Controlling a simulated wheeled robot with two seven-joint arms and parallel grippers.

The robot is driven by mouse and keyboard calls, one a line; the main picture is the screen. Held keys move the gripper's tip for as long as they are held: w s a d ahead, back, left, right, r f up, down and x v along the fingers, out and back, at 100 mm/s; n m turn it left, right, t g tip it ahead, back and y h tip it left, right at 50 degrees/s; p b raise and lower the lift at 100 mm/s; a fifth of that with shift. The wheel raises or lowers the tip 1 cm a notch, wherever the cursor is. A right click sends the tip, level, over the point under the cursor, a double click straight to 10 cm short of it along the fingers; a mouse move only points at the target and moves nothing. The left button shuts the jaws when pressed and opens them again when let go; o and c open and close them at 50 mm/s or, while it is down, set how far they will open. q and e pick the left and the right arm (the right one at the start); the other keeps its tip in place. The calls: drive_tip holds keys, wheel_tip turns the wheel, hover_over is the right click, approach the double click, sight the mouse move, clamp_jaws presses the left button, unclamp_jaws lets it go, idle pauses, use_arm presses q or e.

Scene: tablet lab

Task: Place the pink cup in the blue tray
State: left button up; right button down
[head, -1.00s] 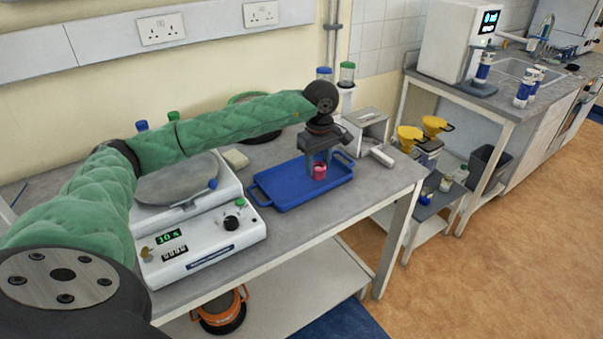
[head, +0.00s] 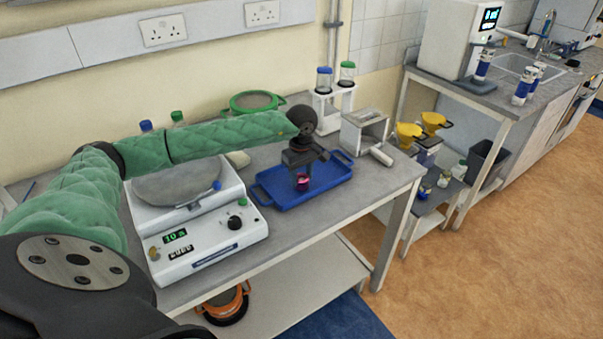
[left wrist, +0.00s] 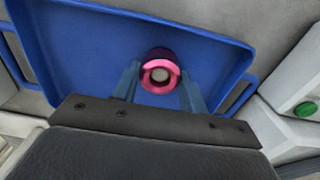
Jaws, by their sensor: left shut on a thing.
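The blue tray (head: 330,181) lies on the grey bench in the head view and fills much of the left wrist view (left wrist: 80,40). The small pink cup (head: 303,183) is between the fingers of my left gripper (head: 302,178), over the tray. In the left wrist view the cup (left wrist: 158,72) shows its round pink rim between the two blue-grey fingers of the gripper (left wrist: 158,85). My left gripper is shut on the cup. I cannot tell whether the cup touches the tray floor. My right gripper is not in view.
A white device with a round plate (head: 195,240) stands left of the tray. A grey metal box (head: 365,130) and a rack with blue- and green-capped tubes (head: 334,105) stand behind it to the right. The bench front right of the tray is clear.

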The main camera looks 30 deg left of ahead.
use_arm(q)
drive_tip(key=shift+f, duration=0.25)
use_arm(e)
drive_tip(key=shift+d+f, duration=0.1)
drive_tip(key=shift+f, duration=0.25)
use_arm(q)
drive_tip(key=shift+f, duration=0.1)
drive_tip(key=o, duration=1)
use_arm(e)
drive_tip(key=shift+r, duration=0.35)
use_arm(q)
drive_tip(key=shift+r, duration=0.2)
drive_tip(key=shift+r, duration=0.1)
drive_tip(key=shift+r+b, duration=0.3)
wheel_tip(320, 180, up, 11)
drive_tip(key=b, duration=0.4)
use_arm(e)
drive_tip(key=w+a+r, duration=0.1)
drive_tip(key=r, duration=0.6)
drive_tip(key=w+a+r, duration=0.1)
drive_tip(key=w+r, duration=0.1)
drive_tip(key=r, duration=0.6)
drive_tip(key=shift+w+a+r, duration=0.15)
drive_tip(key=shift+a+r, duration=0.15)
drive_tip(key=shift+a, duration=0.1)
